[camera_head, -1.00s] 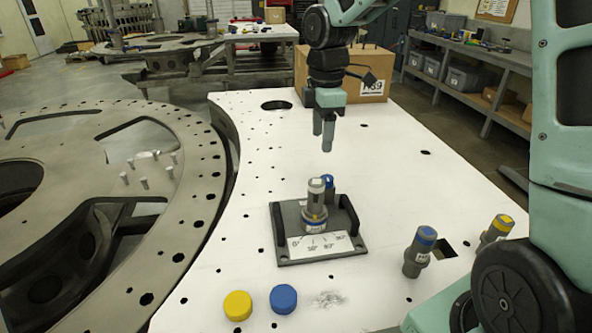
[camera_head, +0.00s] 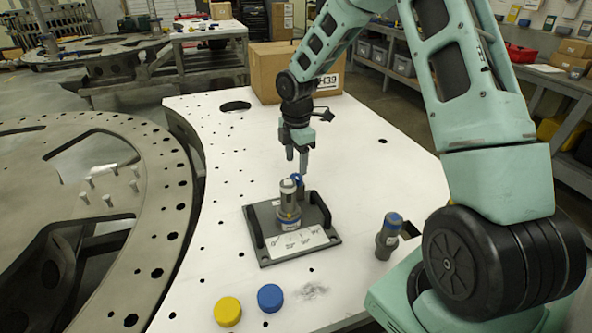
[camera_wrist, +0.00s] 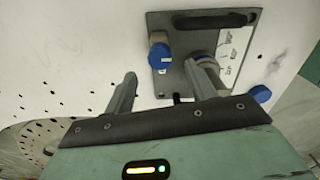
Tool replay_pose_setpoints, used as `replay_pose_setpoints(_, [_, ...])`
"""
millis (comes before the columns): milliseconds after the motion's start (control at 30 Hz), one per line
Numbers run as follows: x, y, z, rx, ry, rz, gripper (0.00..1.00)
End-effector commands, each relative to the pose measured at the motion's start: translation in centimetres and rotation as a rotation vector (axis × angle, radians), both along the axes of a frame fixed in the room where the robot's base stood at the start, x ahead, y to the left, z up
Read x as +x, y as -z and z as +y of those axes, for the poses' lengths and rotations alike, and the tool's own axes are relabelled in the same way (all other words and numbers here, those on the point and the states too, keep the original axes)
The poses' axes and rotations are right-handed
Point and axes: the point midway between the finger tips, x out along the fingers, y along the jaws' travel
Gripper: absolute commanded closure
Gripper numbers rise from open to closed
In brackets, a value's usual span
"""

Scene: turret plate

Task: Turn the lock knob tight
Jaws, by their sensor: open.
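The lock fixture is a dark square plate (camera_head: 262,219) with two black side handles and a white angle-marked label (camera_head: 298,243). An upright grey cylinder with a blue ring (camera_head: 288,205) stands on it. A blue knob (camera_head: 297,180), likely the lock knob, sits behind the cylinder and is partly hidden. In the wrist view the blue knob (camera_wrist: 160,57) shows clearly, beside the grey cylinder (camera_wrist: 208,70). My gripper (camera_head: 297,163) points down just above the knob, open and empty.
A yellow cap (camera_head: 228,311) and a blue cap (camera_head: 270,297) lie in front of the fixture. A blue-topped grey cylinder (camera_head: 388,237) stands to the right, near my arm. A cardboard box (camera_head: 270,70) stands at the back. A large round metal plate (camera_head: 90,190) lies left.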

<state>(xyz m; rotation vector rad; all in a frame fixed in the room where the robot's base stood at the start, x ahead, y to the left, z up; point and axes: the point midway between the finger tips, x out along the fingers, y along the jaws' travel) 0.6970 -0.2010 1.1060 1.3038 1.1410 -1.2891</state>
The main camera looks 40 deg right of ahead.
Motion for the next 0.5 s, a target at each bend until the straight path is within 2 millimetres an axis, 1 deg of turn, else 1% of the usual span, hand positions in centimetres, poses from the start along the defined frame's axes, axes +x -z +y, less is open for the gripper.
replay_pose_setpoints(100, [-0.1, 2.1, 0.1, 0.001, -0.002, 0.005, 0.44])
replay_pose_setpoints(200, [0.0, 3.4, 0.1, 0.001, 0.000, 0.003, 0.44])
replay_pose_setpoints(300, [0.0, 4.4, 0.0, 0.000, 0.000, 0.002, 0.44])
replay_pose_setpoints(500, [0.1, 5.1, 0.0, 0.000, 0.000, -0.001, 0.44])
